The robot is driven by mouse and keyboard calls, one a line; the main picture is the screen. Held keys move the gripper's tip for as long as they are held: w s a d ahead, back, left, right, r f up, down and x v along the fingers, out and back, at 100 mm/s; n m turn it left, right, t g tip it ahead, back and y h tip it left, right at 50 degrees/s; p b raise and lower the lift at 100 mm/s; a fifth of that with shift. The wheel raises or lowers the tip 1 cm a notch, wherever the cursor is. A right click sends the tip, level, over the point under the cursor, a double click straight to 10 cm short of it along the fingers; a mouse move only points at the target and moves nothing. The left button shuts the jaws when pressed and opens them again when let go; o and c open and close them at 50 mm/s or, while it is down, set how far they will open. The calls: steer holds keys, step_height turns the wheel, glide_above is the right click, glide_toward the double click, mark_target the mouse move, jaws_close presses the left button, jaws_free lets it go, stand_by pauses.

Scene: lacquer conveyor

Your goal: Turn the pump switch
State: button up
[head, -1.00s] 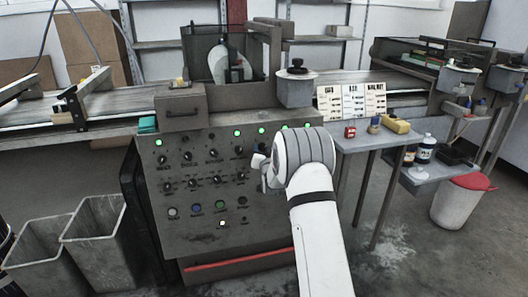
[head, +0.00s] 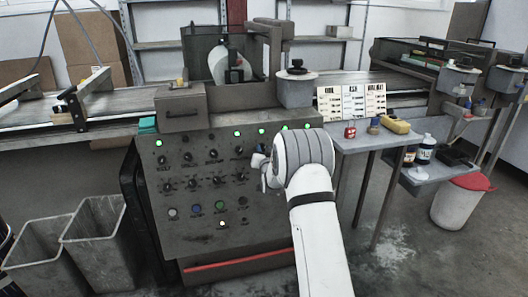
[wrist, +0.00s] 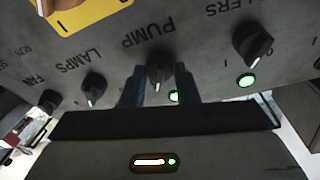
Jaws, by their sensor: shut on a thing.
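The pump switch (wrist: 160,70) is a black knob under the word PUMP on the grey control panel (head: 205,235). In the wrist view my gripper (wrist: 159,88) has one blue-grey finger on each side of this knob and is shut on it. The knob's pale pointer mark points towards the gripper's body. A lit green lamp (wrist: 173,97) shows partly behind the right finger. In the head view my gripper (head: 262,168) is at the panel's right part, and my white wrist hides the knob.
In the wrist view, a LAMPS knob (wrist: 93,87) and a FAN knob (wrist: 48,101) are left of the pump switch, and another knob (wrist: 253,46) is right. A side table (head: 355,143) stands right of the panel. Grey bins (head: 95,245) stand at left.

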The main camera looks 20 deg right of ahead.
steer(key=shift+f+b, duration=0.15)
steer(key=shift+b, duration=0.15)
steer(key=shift+d+n+y+b, duration=0.1)
steer(key=shift+n+y+b, duration=0.55)
steer(key=shift+n+b, duration=1.5)
steer(key=shift+d+n+y+b, duration=0.1)
steer(key=shift+n+y+b, duration=0.5)
steer(key=shift+n+b, duration=1.55)
steer(key=shift+n+y+b, duration=0.65)
steer(key=shift+n+b, duration=0.9)
steer(key=shift+n, duration=1.15)
steer(key=o, duration=1)
steer(key=shift+c, duration=0.2)
